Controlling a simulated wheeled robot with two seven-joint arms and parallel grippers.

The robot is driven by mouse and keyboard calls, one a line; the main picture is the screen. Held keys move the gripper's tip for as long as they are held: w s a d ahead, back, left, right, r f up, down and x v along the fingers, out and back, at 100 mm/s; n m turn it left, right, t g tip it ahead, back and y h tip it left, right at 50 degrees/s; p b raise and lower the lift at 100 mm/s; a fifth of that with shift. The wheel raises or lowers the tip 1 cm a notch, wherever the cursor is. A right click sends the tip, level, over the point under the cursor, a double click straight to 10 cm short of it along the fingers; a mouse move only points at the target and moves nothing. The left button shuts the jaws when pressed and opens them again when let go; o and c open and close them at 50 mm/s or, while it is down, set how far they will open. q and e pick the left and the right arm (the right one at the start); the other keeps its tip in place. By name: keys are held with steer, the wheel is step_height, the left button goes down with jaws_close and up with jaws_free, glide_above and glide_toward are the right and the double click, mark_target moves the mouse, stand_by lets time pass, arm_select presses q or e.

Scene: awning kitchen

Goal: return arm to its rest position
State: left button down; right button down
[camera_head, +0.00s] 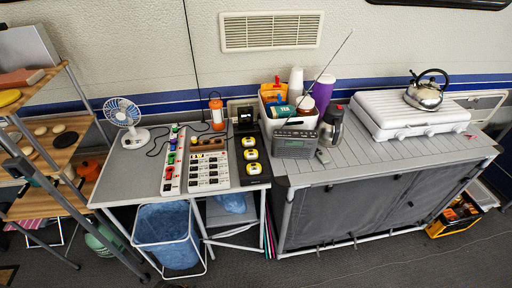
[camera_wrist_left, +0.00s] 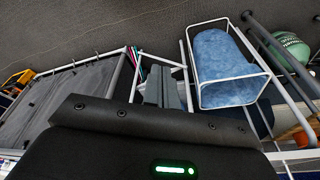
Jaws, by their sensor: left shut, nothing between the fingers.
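My left gripper (camera_wrist_left: 165,92) shows in the left wrist view as two grey fingers close together past the dark housing with the green light. It is shut and empty. Behind it are the table frame and floor. In the head view neither of my arms nor grippers shows. My right gripper is in no view.
A cabinet (camera_head: 365,205) carries a stove (camera_head: 410,114) with a kettle (camera_head: 424,94). A blue-lined bin (camera_head: 167,235) stands below, also in the left wrist view (camera_wrist_left: 222,65). A wooden shelf (camera_head: 60,143) is at left.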

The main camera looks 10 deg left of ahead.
arm_select(q)
steer(key=s+f+g+b, duration=0.1)
steer(key=s+f+b, duration=0.15)
steer(key=f, duration=0.85)
steer(key=s+f+b, duration=0.1)
steer(key=s+f, duration=0.3)
steer(key=f, duration=0.6)
steer(key=s+a+f+g+b, duration=0.1)
steer(key=s+a+f, duration=0.2)
steer(key=s+f, duration=0.9)
steer(key=shift+s+b, duration=0.3)
steer(key=shift+s, duration=0.1)
steer(key=shift+a+f, duration=0.1)
